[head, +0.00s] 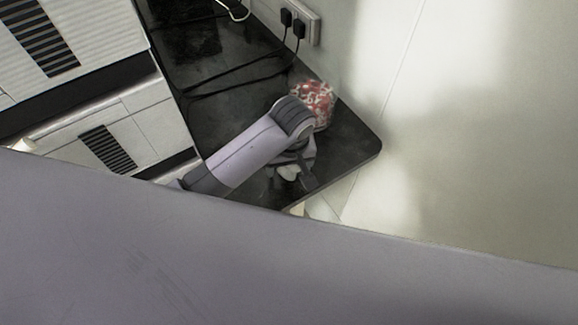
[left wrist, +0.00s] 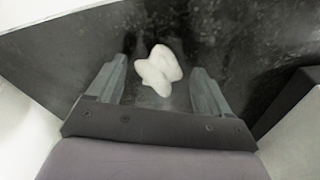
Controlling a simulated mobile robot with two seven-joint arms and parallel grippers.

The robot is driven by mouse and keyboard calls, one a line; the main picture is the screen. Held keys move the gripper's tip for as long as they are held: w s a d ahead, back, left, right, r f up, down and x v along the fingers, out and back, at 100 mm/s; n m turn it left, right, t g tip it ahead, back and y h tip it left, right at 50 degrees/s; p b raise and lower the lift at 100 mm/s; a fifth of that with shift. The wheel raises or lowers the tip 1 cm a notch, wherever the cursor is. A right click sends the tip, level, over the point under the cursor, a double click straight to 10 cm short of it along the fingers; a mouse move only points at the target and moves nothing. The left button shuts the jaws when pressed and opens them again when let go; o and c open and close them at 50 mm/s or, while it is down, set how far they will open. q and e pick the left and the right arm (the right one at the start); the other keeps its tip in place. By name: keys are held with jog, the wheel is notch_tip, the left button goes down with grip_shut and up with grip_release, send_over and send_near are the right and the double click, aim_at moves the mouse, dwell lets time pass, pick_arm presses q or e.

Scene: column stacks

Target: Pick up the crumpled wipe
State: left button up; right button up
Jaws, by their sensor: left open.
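The crumpled wipe is a small white lump (left wrist: 158,70) on the dark tabletop (left wrist: 235,45). In the left wrist view it lies between and just ahead of the fingertips of my open left gripper (left wrist: 158,72), with a gap on both sides. In the head view part of the wipe (head: 289,172) shows beneath my left gripper (head: 295,172), near the front edge of the dark top (head: 345,140). The arm hides the rest of it. My right gripper is in neither view.
A red and white patterned round object (head: 318,101) stands just behind my left wrist. Black cables (head: 240,80) run across the top to a wall socket (head: 300,20). White units with dark vents (head: 108,148) stand at the left. A pale wall (head: 470,130) bounds the right.

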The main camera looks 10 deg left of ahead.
pick_arm(q)
jog(key=shift+f, duration=0.35)
jog(key=c, duration=1.1)
jog(key=shift+r, duration=0.1)
